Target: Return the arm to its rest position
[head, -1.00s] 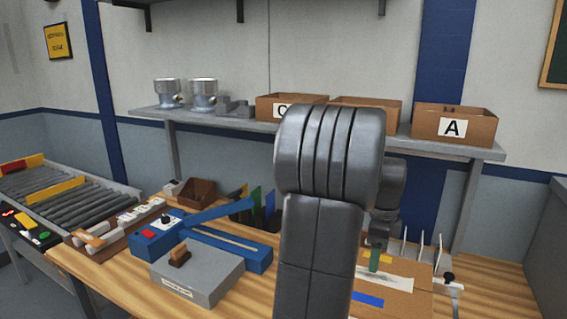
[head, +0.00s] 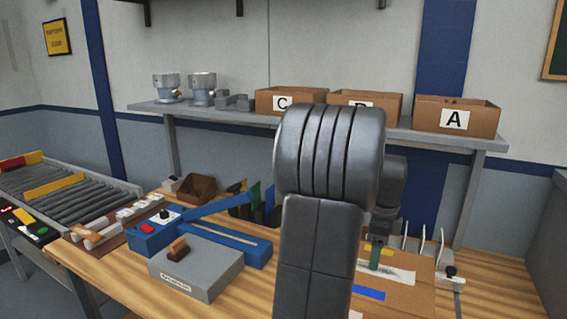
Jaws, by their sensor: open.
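My arm rises in the middle of the head view, its thick dark grey elbow in front of the shelf. Behind it, the wrist points down over the right part of the workbench (head: 490,290). My gripper (head: 376,257) is at its lower end, just above a cardboard box (head: 405,285) with yellow and blue marks. The gripper is open, and a narrow green piece shows at its tip. I see nothing held. My forearm hides part of the gripper's left side, and I cannot tell whether its tip touches the box.
The shelf (head: 310,130) holds two metal housings (head: 202,88) and brown bins, including bin C (head: 290,101) and bin A (head: 456,119). A grey box (head: 195,270) and a blue fixture (head: 225,245) stand on the bench left of my arm. A roller conveyor (head: 70,195) is at far left.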

